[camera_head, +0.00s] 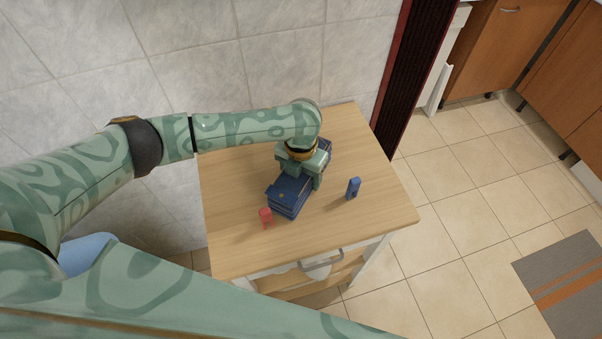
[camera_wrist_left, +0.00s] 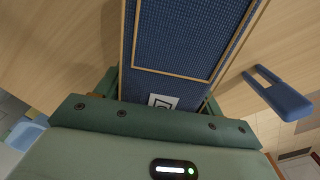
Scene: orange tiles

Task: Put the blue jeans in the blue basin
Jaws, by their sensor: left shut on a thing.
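The folded blue jeans (camera_head: 287,196) lie on the wooden table, dark blue with tan stitching. They also show in the left wrist view (camera_wrist_left: 185,40), with a white label near my gripper. My left gripper (camera_head: 305,170) is over the middle of the jeans and shut on them, with a finger on each side (camera_wrist_left: 162,92). The light blue basin (camera_head: 86,253) is at the lower left, beside the table and mostly hidden by my arm. Part of it shows at the left edge of the left wrist view (camera_wrist_left: 25,133). My right gripper is not in view.
A small red object (camera_head: 266,216) stands just in front of the jeans. A small blue object (camera_head: 353,187) stands to their right. The table (camera_head: 235,245) has bare wood around them. A tiled wall is behind, and open tiled floor lies to the right.

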